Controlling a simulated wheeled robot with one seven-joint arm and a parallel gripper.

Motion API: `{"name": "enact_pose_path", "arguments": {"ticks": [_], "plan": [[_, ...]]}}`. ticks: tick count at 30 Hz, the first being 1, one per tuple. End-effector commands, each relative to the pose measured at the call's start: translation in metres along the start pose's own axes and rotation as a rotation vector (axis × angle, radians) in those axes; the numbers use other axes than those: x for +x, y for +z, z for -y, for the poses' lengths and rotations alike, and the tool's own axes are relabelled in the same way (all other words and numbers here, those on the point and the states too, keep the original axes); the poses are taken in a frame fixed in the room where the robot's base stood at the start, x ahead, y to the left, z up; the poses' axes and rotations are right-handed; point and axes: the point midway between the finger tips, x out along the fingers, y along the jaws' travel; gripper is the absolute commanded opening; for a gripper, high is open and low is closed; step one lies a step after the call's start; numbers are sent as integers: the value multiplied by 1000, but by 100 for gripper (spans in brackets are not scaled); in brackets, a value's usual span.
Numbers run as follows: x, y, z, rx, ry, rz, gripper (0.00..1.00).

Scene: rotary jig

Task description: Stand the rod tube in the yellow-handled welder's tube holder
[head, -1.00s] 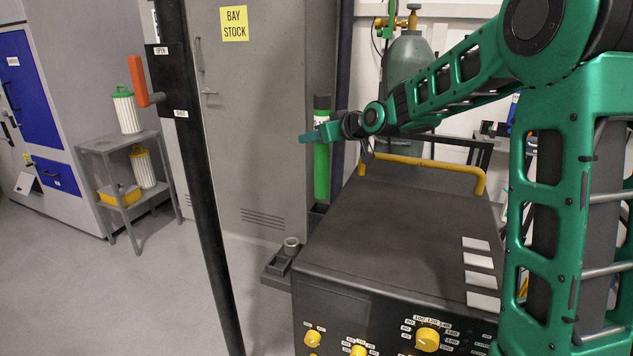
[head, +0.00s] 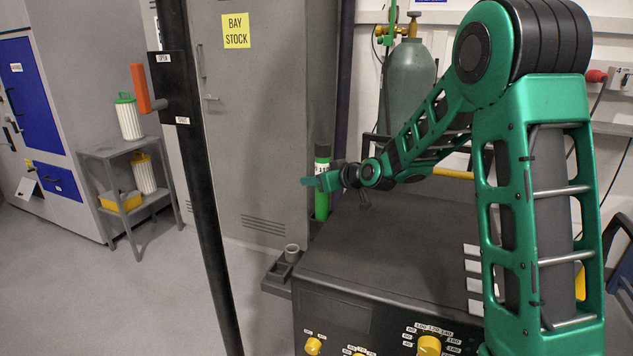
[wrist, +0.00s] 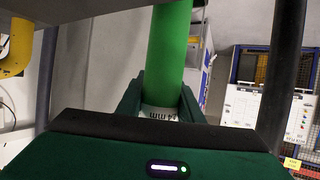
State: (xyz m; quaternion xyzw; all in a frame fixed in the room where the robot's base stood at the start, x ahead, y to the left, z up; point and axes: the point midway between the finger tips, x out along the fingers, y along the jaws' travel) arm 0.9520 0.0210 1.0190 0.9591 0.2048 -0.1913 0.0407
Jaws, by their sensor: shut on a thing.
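The rod tube (head: 322,203) is green with a white label and stands about upright at the welder's far left corner. My gripper (head: 312,181) is shut on it at the label; the wrist view shows the green tube (wrist: 170,50) between both fingers. The dark welder (head: 390,240) has a yellow handle (head: 455,174), partly hidden by my arm. A dark bracket (head: 277,285) with a small grey cup (head: 292,252) is on the welder's left side. The tube's lower end meets dark parts at the rear left; I cannot tell whether it is inside a holder.
A grey gas cylinder (head: 411,85) stands behind the welder. A grey cabinet (head: 255,130) is behind the tube. A black post (head: 200,170) with an orange lever (head: 140,88) rises at the left. A small shelf (head: 115,148) with filters stands further left. The floor between is clear.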

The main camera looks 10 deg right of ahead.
Motion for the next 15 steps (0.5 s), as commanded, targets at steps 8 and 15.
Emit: {"name": "enact_pose_path", "arguments": {"ticks": [8,15], "plan": [[0,1,0,0,0,0,45],[0,1,0,0,0,0,52]]}}
